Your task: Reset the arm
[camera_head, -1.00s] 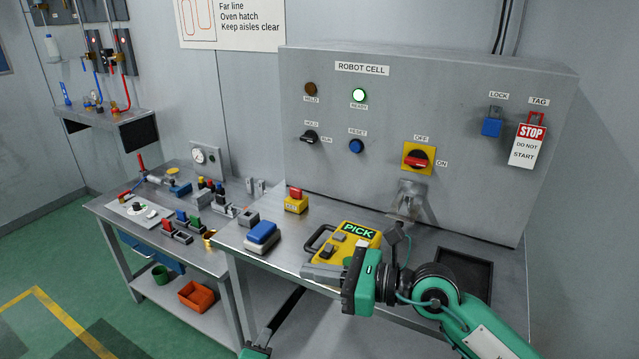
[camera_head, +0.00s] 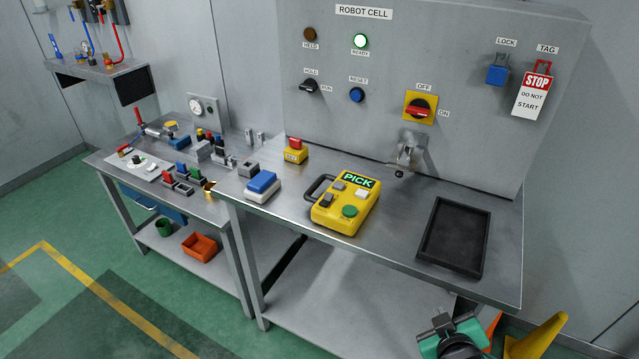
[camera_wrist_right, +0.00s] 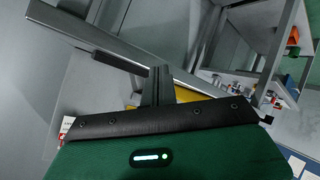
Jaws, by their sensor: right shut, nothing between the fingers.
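A yellow pendant (camera_head: 345,205) showing PICK lies on the bench, fully visible. My right gripper (camera_head: 440,322) is low at the bottom right, below the bench's front edge and away from the panel. It is shut and empty; its fingers (camera_wrist_right: 158,88) show together in the right wrist view. My left gripper is out of view.
A black tray (camera_head: 427,232) lies at the bench's right. A blue-topped block (camera_head: 262,184) and a yellow-red button box (camera_head: 295,151) are left of the pendant. A blue padlock (camera_head: 497,75) and STOP tag (camera_head: 535,95) hang on the panel. Yellow and orange cones stand bottom right.

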